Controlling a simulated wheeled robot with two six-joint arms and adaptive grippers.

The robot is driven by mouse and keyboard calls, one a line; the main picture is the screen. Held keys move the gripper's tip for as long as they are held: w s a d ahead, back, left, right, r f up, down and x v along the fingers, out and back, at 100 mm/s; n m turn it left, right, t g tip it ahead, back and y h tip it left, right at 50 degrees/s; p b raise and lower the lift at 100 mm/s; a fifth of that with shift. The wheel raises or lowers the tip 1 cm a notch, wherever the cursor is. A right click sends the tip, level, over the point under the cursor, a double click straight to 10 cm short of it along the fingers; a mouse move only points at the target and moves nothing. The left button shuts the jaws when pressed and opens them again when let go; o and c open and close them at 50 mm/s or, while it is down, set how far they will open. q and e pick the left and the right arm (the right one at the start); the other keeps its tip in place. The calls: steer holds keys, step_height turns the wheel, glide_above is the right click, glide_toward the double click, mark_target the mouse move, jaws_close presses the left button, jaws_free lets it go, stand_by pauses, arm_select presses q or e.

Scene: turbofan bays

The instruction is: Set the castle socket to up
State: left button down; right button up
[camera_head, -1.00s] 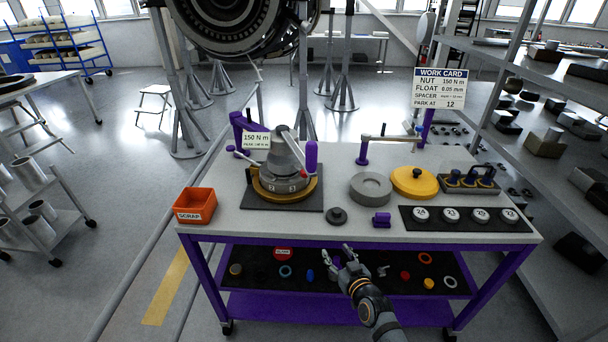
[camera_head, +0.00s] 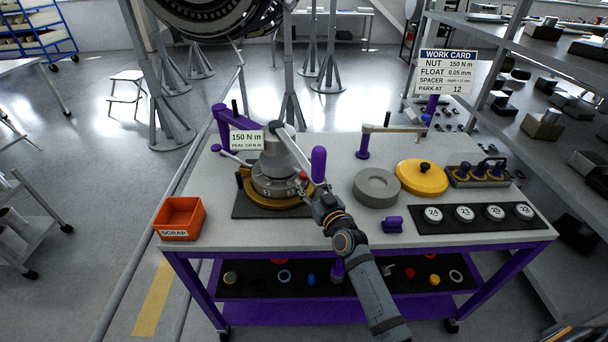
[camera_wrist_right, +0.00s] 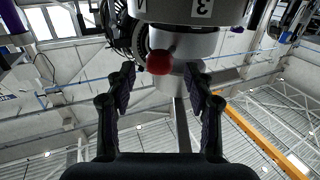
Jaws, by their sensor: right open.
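A stepped grey fixture (camera_head: 276,172) with numbered faces stands on a yellow ring (camera_head: 262,200) on a dark mat at the left of the bench. I take it to hold the castle socket, but I cannot tell its up setting. A small red knob (camera_head: 303,175) sits on its right side. My right gripper (camera_head: 310,190) is open beside that side. In the right wrist view the red knob (camera_wrist_right: 159,62) appears between the open fingers near the tips, with the numbered grey body (camera_wrist_right: 195,12) above. Contact cannot be told. My left gripper is out of view.
A purple post (camera_head: 318,165) stands right behind my right gripper. An orange scrap bin (camera_head: 180,217) is at the bench's left corner. A grey ring (camera_head: 376,187), a yellow lid (camera_head: 421,178) and a mat with numbered discs (camera_head: 465,213) fill the right side.

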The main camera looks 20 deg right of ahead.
mark_target(284, 164)
steer(key=w, duration=0.4)
steer(key=shift+a, duration=0.2)
steer(key=shift+w, duration=0.25)
steer(key=shift+c, duration=0.9)
steer(key=c, duration=0.5)
jaws_close()
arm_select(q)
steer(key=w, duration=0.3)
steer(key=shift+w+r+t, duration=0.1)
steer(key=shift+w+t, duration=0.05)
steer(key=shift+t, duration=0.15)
arm_select(e)
steer(key=shift+r, duration=0.1)
